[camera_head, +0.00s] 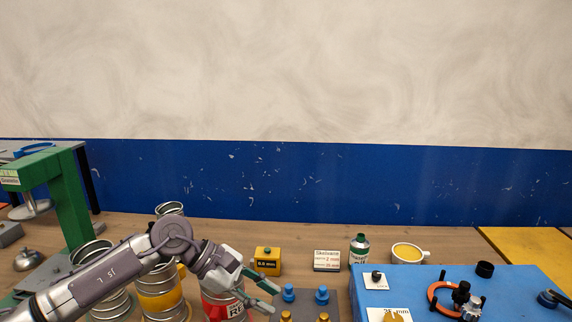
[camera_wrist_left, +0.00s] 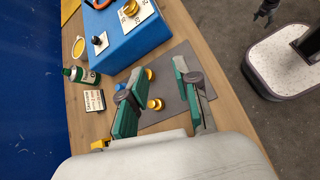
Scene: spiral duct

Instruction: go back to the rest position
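My left gripper (camera_head: 273,298) hangs over the wooden bench, in front of the yellow block. In the left wrist view its two green-padded fingers (camera_wrist_left: 155,80) are spread with nothing between them. Below them lies a grey mat (camera_wrist_left: 178,98) with blue and yellow pegs; part of it is hidden by the fingers. A dark claw at the top right of the left wrist view looks like my right gripper (camera_wrist_left: 265,10). It is too small to tell whether it is open. The right gripper does not show in the head view.
Ribbed duct pieces (camera_head: 160,292) and a red-labelled can (camera_head: 222,304) stand beside or under my left arm. A green stand (camera_head: 70,205) is at left. A yellow block (camera_head: 267,260), sign (camera_head: 327,260), bottle (camera_head: 359,250) and yellow-filled cup (camera_head: 408,252) stand behind. A blue box (camera_head: 515,285) fills the right.

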